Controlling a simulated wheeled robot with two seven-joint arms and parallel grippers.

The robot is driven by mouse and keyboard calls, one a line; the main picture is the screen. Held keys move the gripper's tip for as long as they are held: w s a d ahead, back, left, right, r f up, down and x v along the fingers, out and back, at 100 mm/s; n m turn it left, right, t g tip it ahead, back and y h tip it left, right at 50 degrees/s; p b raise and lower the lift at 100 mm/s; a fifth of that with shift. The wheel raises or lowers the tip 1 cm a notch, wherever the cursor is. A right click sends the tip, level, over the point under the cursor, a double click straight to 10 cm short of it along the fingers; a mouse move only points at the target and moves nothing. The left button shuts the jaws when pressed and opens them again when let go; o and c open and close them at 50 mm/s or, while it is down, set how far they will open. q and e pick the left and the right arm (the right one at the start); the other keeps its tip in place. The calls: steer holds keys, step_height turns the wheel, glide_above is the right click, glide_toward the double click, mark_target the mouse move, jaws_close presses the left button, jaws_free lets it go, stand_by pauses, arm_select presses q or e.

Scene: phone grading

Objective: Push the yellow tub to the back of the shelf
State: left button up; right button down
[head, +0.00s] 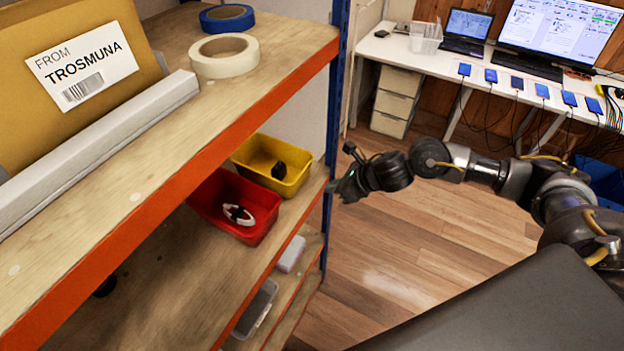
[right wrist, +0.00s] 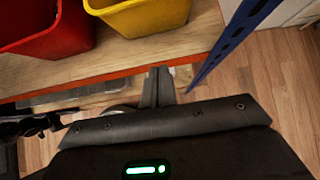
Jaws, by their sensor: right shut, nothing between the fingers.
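The yellow tub (head: 272,163) stands on the middle shelf near its right end, with a dark object inside. In the right wrist view the yellow tub (right wrist: 150,16) shows at the top, and only its near part is in frame. My right gripper (head: 335,190) is shut and empty at the shelf's front edge, in front of the tub and apart from it. In the right wrist view its closed fingers (right wrist: 159,80) point toward the shelf edge, below the tub. My left gripper is not in view.
A red tub (head: 235,205) holding a white and dark item stands left of the yellow tub; it also shows in the wrist view (right wrist: 52,34). A blue upright post (head: 334,100) is at the shelf's right. The upper shelf (head: 180,140) overhangs. Bare shelf lies left of the red tub.

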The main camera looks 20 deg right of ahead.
mark_target(302, 186)
steer(key=p+x, duration=0.1)
steer(key=x, duration=0.2)
steer(key=shift+w+a+f, duration=0.1)
steer(key=shift+w+a, duration=0.05)
steer(key=shift+w+a+p, duration=0.8)
steer(key=shift+w+p, duration=0.05)
steer(key=shift+w, duration=0.1)
steer(key=shift+w+a+f+p, duration=0.15)
steer(key=shift+w+a+p, duration=0.2)
steer(key=shift+w+a, duration=0.25)
steer(key=shift+d, duration=0.15)
